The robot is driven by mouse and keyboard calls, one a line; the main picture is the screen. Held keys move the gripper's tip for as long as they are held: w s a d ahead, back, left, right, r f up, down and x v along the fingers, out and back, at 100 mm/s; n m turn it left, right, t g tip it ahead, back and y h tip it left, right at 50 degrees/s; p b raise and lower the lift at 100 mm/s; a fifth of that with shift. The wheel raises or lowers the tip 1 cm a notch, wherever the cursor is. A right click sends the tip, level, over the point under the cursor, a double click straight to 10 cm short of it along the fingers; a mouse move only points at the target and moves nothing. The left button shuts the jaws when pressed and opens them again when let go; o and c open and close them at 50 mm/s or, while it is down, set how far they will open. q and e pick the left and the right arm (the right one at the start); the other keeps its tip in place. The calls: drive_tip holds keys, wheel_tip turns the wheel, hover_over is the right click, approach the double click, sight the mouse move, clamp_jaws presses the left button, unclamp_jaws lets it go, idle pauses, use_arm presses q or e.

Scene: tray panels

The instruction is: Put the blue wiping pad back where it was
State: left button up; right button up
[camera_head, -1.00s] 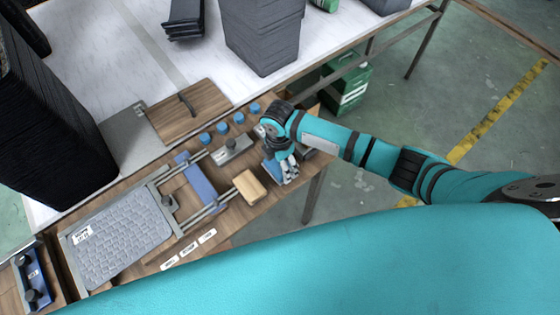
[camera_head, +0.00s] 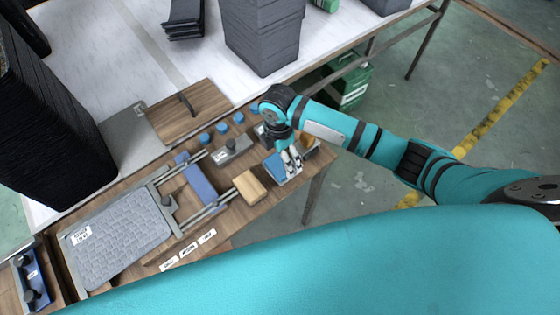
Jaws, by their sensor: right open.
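The blue wiping pad (camera_head: 280,171) appears to be the small blue block near the right end of the wooden board, beside the tan block (camera_head: 250,187). My right gripper (camera_head: 291,162) is open just above it, its fingers pointing down and covering part of it. I cannot tell whether the fingertips touch the pad. My left gripper is not in view.
A grey textured panel (camera_head: 118,243) and a blue bar (camera_head: 198,184) on metal rails are left of the tan block. A grey block with a black knob (camera_head: 232,150) and several blue round pieces (camera_head: 222,127) stand behind. White labels (camera_head: 190,250) line the front.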

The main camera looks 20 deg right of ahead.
sight(279, 163)
wheel_tip(279, 163, up, 7)
drive_tip(key=shift+r, duration=0.15)
drive_tip(key=shift+w, duration=0.1)
idle(0.4)
